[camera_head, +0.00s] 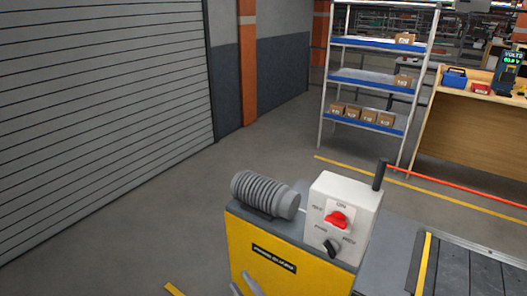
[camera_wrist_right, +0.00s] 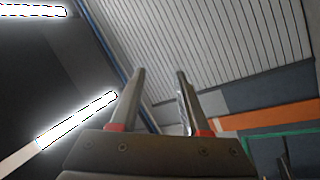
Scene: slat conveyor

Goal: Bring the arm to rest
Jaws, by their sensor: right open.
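My right gripper (camera_wrist_right: 161,72) shows in the right wrist view with its two grey fingers apart and nothing between them. It points up toward the roller shutter and the ceiling lights. In the head view, only the grey fingertips of my right gripper (camera_head: 244,283) show at the bottom edge, in front of the yellow machine housing (camera_head: 290,262). The rest of that arm is out of the picture. My left gripper is in neither view.
A control box (camera_head: 345,205) with a red knob (camera_head: 337,219) and a black knob stands beside a ribbed grey motor (camera_head: 265,195). The slat conveyor (camera_head: 480,275) lies at right. A shelf rack (camera_head: 375,80) and wooden bench (camera_head: 470,130) stand behind. The floor at left is clear.

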